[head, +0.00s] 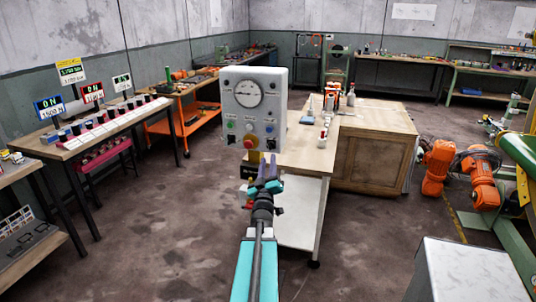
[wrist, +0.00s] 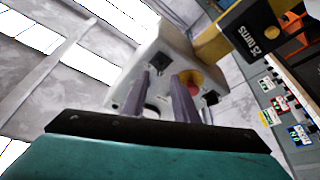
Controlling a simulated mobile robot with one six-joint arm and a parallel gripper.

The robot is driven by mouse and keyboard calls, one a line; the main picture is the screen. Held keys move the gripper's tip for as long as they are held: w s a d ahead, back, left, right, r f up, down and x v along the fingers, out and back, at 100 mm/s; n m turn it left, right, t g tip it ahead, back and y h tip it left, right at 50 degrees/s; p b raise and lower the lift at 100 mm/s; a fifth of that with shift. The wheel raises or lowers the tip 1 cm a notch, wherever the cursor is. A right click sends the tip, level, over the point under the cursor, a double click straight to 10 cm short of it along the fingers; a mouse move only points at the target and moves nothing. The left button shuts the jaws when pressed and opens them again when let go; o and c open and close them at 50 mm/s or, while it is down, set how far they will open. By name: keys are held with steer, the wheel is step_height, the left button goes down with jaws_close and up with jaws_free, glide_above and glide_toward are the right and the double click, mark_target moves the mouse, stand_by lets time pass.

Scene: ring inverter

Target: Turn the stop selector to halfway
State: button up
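The grey control box (head: 256,100) stands upright at the centre of the head view, with a round gauge above several small knobs and buttons. A red knob on a yellow base (head: 250,141), which looks like the stop selector, sits low on its face. It also shows in the wrist view (wrist: 194,80), partly behind one finger; its angle is unclear. My gripper (head: 267,159) is just below and right of this knob in the head view. In the wrist view its two purple fingers (wrist: 160,76) are apart, with nothing seen between them. The knob lies right of the gap.
A wooden bench (head: 310,148) with bottles and a wooden cabinet (head: 375,150) stand right of the box. A yellow bracket with a black label block (wrist: 248,28) is close to the box in the wrist view. Open floor (head: 170,225) lies at left.

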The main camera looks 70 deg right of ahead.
mark_target(270, 148)
steer(key=shift+p+x, duration=0.8)
steer(key=shift+x, duration=2.1)
